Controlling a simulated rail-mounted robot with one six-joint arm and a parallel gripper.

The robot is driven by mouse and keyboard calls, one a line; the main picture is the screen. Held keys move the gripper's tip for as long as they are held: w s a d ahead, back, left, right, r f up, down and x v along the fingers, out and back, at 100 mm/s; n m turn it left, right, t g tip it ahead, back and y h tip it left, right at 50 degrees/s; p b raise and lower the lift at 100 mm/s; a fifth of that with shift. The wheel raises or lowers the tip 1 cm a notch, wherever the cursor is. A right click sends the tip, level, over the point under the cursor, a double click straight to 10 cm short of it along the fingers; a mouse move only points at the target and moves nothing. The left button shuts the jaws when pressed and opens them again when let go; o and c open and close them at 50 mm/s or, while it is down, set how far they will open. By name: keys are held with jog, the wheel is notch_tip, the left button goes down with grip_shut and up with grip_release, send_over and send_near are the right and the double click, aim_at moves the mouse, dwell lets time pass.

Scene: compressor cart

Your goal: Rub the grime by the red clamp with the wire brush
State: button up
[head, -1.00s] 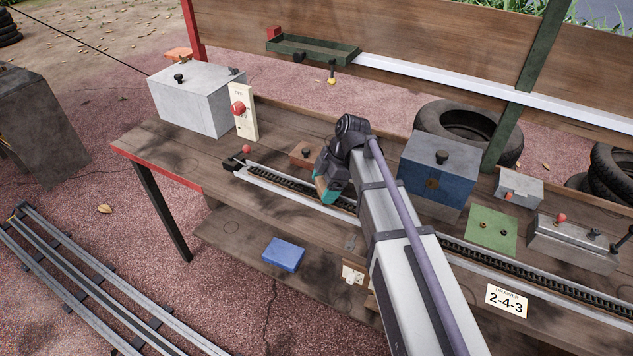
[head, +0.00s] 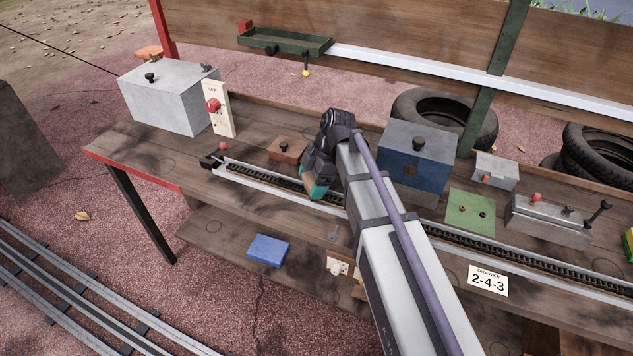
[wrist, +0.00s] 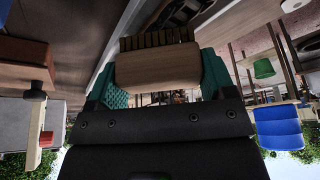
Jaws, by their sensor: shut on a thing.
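My gripper (head: 312,189), with teal fingers, is over the toothed rail along the bench, right of the small brown block. In the wrist view my gripper (wrist: 159,76) is shut on the wire brush (wrist: 158,68), a wooden block with a row of bristles. The brush is hidden in the head view, and I cannot tell whether its bristles touch anything. A red-knobbed black fitting (head: 223,147) sits at the rail's left end; I cannot tell whether it is the red clamp. I cannot make out which dark mark is the grime.
A blue box (head: 415,160) stands right of my gripper, behind the rail. The brown block (head: 287,150) is close on the left. A grey box (head: 170,98) and cream switch plate (head: 219,112) stand further left. A blue block (head: 268,250) lies on the lower shelf.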

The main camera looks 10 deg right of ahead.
aim_at(267, 177)
jog(key=shift+w+a+f, duration=0.1)
jog(key=shift+w+a, duration=1.1)
jog(key=shift+a, duration=0.8)
jog(key=shift+w+a+r, duration=0.1)
jog(key=shift+w+a, duration=1.1)
jog(key=shift+a, duration=0.75)
jog(key=shift+w+a+f, duration=0.1)
jog(key=shift+w+a, duration=1.1)
jog(key=shift+a, duration=0.8)
jog(key=shift+c, duration=0.3)
notch_tip(267, 177, up, 6)
jog(key=p, duration=0.6)
notch_tip(267, 177, up, 3)
jog(key=p, duration=0.3)
